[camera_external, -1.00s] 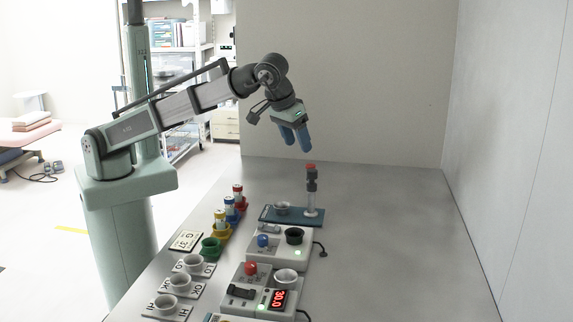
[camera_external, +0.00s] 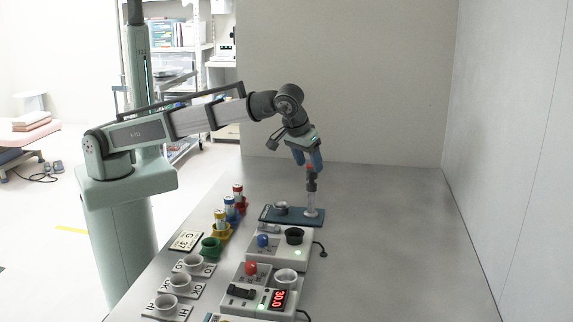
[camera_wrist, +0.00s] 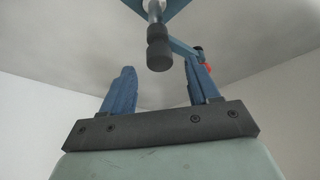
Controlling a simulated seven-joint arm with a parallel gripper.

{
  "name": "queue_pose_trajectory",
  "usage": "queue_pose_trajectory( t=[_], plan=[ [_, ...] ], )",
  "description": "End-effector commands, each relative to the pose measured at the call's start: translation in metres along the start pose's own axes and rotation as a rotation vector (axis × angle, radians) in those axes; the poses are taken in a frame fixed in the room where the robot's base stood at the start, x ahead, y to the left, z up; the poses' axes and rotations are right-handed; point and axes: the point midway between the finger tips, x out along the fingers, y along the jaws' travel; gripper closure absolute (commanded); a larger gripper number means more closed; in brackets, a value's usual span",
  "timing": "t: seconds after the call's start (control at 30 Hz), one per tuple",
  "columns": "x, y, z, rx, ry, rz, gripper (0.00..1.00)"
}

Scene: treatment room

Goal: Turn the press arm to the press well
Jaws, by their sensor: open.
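The press stands on a blue base plate (camera_external: 264,213) at the far end of the table. Its clear and dark post (camera_external: 312,196) rises from the plate's right part, with a red piece (camera_external: 310,169) near the top. The pale press well (camera_external: 281,208) is on the plate's left part. My gripper (camera_external: 308,166) is open, pointing down over the post, its blue fingers around or beside the red piece. In the wrist view, a dark cylinder (camera_wrist: 158,52) shows between my gripper's fingers (camera_wrist: 160,67), and a red-tipped part (camera_wrist: 207,66) is partly behind the right finger. Contact cannot be told.
A device with a blue knob (camera_external: 263,241) and a dark cup (camera_external: 294,236) stands in front of the press. Capped tubes (camera_external: 229,207) stand left. The table's right side is clear.

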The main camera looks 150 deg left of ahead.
Motion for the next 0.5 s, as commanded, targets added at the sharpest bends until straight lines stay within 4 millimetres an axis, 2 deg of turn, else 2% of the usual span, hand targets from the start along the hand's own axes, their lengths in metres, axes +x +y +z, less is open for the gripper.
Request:
queue_pose_trajectory(
  t=[0.2, 0.5],
  plan=[
    [0.023, 0.000, 0.001, 0.001, 0.000, 0.000, 0.40],
    [0.031, 0.000, 0.001, 0.001, 0.000, 0.000, 0.40]
  ],
)
